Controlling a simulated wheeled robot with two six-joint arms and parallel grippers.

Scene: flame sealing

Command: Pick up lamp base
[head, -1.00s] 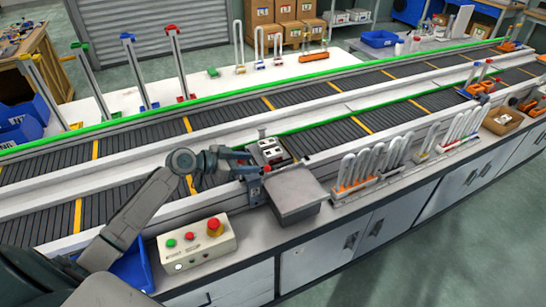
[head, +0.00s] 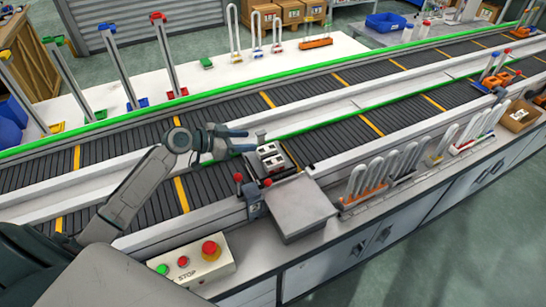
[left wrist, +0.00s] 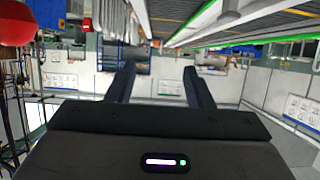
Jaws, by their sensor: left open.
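My left gripper (head: 248,141) is open in the head view, its fingers pointing right, just behind the small machine (head: 270,158) with red knobs. Its spread fingers also show in the left wrist view (left wrist: 157,78), with nothing between them. I cannot tell which item is the lamp base. An orange base (head: 316,43) lies on the white back table. Another orange base (head: 505,77), with blue- and red-topped posts, is at the far right on the conveyor. White tubes (head: 365,177) stand in a row with orange parts at the front bench. All are well apart from my gripper. My right gripper is not in view.
A grey metal block (head: 300,203) stands in front of the machine. A control box (head: 190,268) with a red stop button is at the front left. Dark conveyors (head: 330,140) run across. Tall posts with coloured ends (head: 168,60) stand at the back left. A cardboard box (head: 518,116) is at the right.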

